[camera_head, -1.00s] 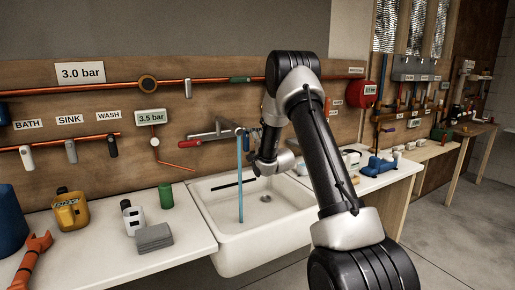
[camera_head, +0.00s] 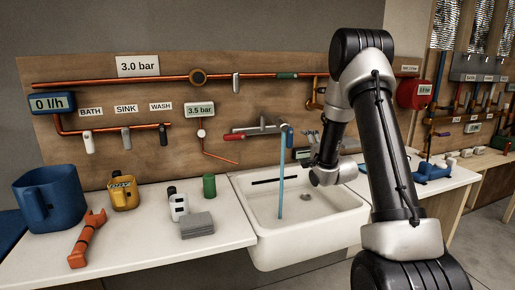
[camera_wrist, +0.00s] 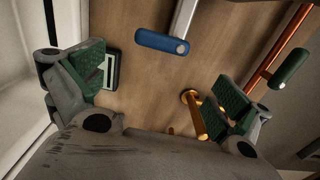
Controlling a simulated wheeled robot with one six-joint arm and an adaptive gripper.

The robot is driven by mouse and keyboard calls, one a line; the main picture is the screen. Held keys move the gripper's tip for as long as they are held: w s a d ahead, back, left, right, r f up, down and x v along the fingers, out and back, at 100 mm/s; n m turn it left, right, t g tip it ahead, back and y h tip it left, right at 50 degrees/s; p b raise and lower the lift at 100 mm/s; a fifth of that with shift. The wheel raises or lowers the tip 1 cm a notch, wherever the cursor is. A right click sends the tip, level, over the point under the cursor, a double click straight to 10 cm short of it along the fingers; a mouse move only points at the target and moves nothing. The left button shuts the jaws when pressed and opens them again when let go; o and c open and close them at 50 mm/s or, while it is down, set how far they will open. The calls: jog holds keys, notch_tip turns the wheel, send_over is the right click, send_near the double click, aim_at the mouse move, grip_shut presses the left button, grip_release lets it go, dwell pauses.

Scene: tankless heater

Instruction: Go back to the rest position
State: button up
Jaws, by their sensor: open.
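My gripper (camera_wrist: 158,92) is open, with its green-padded fingers spread wide and nothing between them. In the wrist view it faces the wooden board (camera_wrist: 140,85). A blue lever handle (camera_wrist: 162,42) lies above and beyond the gap, apart from the fingers. In the head view my arm rises at the right and bends down beside the sink tap; the gripper there is small and partly hidden. The tap has a red handle (camera_head: 234,137) at its left. A blue stream (camera_head: 281,180) runs down into the white sink (camera_head: 310,235).
A blue tool (camera_head: 430,171) lies right of the sink. Copper pipes cross the board.

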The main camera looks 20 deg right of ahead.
jog(key=shift+r, duration=0.1)
jog(key=s+a+r+n+g+h, duration=0.2)
jog(key=s+a+r+n+g, duration=0.2)
jog(key=s+r+n+g, duration=0.5)
jog(key=s+a+n+g, duration=0.2)
jog(key=s+a+n, duration=0.1)
jog(key=s, duration=1.5)
jog(key=s+a+n+g+y, duration=0.1)
jog(key=s+a+n, duration=0.3)
jog(key=s, duration=1.4)
jog(key=shift+s+n+g, duration=0.2)
jog(key=shift+n+g, duration=0.7)
jog(key=shift+n, duration=0.1)
